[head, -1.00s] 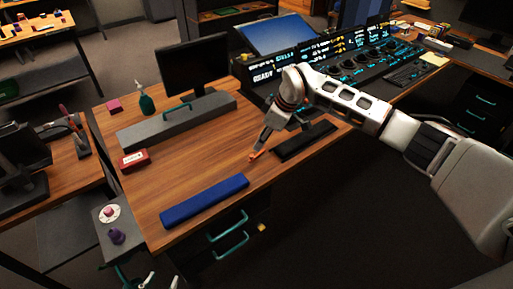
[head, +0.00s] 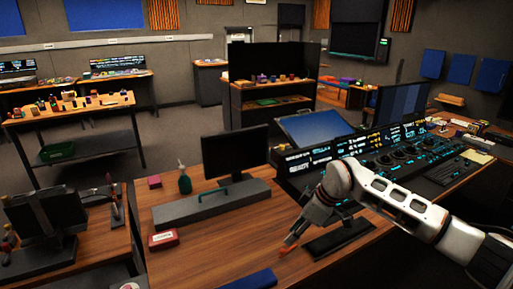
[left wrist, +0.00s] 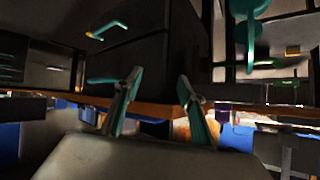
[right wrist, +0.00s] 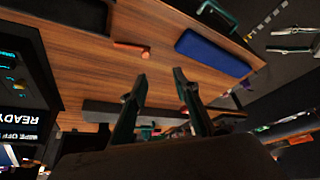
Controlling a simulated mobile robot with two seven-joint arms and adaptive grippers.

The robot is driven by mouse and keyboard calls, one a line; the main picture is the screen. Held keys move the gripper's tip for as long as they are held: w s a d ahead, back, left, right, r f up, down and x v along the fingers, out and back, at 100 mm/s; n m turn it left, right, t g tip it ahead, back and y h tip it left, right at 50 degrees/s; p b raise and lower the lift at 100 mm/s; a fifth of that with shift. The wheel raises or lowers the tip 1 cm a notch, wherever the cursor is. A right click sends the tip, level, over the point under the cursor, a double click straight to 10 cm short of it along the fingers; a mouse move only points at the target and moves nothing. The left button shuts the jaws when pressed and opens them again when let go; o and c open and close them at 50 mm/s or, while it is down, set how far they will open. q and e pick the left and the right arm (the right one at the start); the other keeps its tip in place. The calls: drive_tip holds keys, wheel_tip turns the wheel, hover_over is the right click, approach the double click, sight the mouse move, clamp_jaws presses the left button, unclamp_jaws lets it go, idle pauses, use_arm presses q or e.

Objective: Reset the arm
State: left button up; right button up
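My right arm reaches over the wooden desk from the right in the head view. Its gripper (head: 293,235) points down towards the desktop. In the right wrist view the right gripper's two fingers (right wrist: 160,80) stand apart with nothing between them. A small orange piece (right wrist: 131,48) lies on the desktop beyond them, apart from the fingers; it also shows in the head view (head: 285,250). My left gripper is outside the head view. In the left wrist view its fingers (left wrist: 160,88) are apart and empty, low beside dark drawers (left wrist: 145,50) with teal handles.
On the desk (head: 215,250) are a blue bar (head: 249,280), a red box (head: 163,240), a grey bar-shaped case (head: 210,205) with a teal handle, a green bottle (head: 184,180) and a monitor (head: 236,152). A lit control console (head: 380,150) stands behind my right arm.

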drive_tip(key=s+a+f+n+g+y, duration=0.1)
drive_tip(key=s+a+n+y, duration=0.2)
drive_tip(key=a, duration=0.4)
drive_tip(key=s+a+f+n+y, duration=0.1)
drive_tip(key=s+a+y, duration=0.2)
drive_tip(key=s+a, duration=0.35)
drive_tip(key=s+a+r+t+y, duration=0.3)
drive_tip(key=s+a+r+y, duration=0.2)
drive_tip(key=a+y, duration=0.15)
drive_tip(key=s+d+f+m+t+h, duration=0.1)
drive_tip(key=d+f+m+t+h, duration=0.9)
drive_tip(key=d, duration=0.5)
drive_tip(key=s+d+f+m+g+h, duration=0.1)
drive_tip(key=s+d+f+h, duration=0.1)
drive_tip(key=s+d+f, duration=0.2)
drive_tip(key=s+d+f+g+h, duration=0.2)
drive_tip(key=s+d+f, duration=0.3)
drive_tip(key=s+f, duration=0.5)
drive_tip(key=shift+s+d+f+m, duration=0.2)
drive_tip(key=shift+f+m, duration=0.2)
drive_tip(key=shift+f, duration=0.2)
